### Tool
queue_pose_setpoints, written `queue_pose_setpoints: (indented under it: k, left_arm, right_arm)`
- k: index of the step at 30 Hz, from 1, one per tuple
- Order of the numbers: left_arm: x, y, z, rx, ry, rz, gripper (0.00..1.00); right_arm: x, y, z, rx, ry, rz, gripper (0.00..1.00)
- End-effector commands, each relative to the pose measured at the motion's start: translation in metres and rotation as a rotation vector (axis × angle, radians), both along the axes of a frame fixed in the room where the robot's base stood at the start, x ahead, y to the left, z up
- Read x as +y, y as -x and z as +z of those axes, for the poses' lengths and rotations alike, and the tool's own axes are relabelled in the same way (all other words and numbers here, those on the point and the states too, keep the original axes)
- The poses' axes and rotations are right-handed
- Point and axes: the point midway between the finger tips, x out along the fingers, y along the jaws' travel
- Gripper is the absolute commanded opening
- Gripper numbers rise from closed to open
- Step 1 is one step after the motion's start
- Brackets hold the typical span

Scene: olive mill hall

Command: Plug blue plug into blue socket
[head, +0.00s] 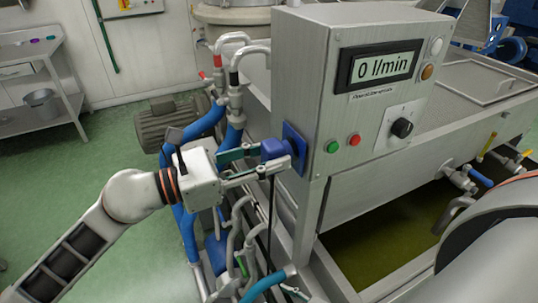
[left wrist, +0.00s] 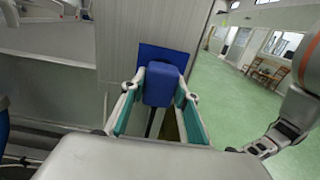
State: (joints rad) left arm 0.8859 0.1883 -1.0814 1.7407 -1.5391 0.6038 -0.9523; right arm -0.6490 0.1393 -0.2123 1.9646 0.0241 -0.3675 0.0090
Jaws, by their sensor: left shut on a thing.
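The blue plug (head: 274,149) is held between the fingers of my left gripper (head: 262,163), which is shut on it. The blue socket (head: 294,147) is a square plate on the side of the steel control cabinet. The plug's front is right at the socket; I cannot tell how deep it sits. In the left wrist view the plug (left wrist: 159,84) lies between both fingers, with the socket plate (left wrist: 165,54) behind it. A dark cable hangs below. My right gripper (left wrist: 260,147) shows small in the left wrist view; its fingers are unclear.
The cabinet front has a flow display (head: 382,66), buttons and a black knob (head: 402,128). Blue hoses (head: 186,215) and metal pipes crowd below my left gripper. A grey motor (head: 168,122) stands behind. Open green floor (head: 100,175) lies left.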

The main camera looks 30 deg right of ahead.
Motion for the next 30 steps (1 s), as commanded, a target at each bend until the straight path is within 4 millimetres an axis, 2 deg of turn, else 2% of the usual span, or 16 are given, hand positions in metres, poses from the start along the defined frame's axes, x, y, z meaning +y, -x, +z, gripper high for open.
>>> queue_pose_setpoints:
  k: [20,21,23,30]
  left_arm:
    - [-0.010,0.001,0.001,0.000,0.001,0.000,0.11]
    - [-0.010,0.001,0.001,0.000,0.001,0.000,0.33]
    - [-0.010,0.000,0.001,0.000,0.001,0.000,0.48]
    - [-0.010,0.001,0.000,0.000,0.001,0.000,0.49]
  right_arm:
    - [0.000,0.001,-0.001,0.004,0.001,0.000,0.40]
    - [0.000,0.001,-0.001,0.004,0.001,0.000,0.40]
    - [0.000,0.001,-0.001,0.004,0.001,0.000,0.40]
    - [0.000,0.000,0.000,0.002,0.001,0.000,0.40]
